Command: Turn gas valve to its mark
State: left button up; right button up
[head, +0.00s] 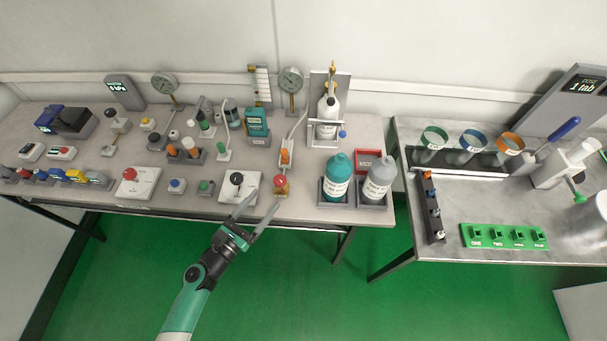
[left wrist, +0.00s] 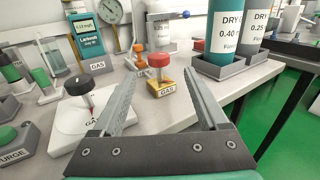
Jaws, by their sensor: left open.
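Two controls bear a GAS label. One is a black round knob on a white plate (head: 237,180), at the front of the left bench; it also shows at left in the left wrist view (left wrist: 77,87). The other is a red knob on a yellow block (head: 281,184), just right of it, seen near the middle of the left wrist view (left wrist: 158,61). My left gripper (head: 266,199) is open and empty at the bench's front edge. In the left wrist view its fingers point toward the red knob, with the black knob outside the left finger. Turn marks are too small to read.
A teal bottle (head: 336,177) and a grey bottle (head: 378,180) stand in trays to the right. A white plate with a red knob (head: 131,183) and small buttons lie to the left. An orange-topped piece (head: 285,157) stands behind. Green floor lies before the bench.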

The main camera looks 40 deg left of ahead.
aim_at(280, 184)
pick_arm(q)
jog(key=w, duration=0.4)
jog(key=w+b, duration=0.1)
jog(key=w, duration=0.2)
jog(key=w+a, duration=0.1)
jog(key=w, duration=0.3)
jog(key=shift+w+r, duration=0.1)
jog(key=shift+w, duration=0.25)
jog(key=shift+c, duration=0.4)
grip_shut()
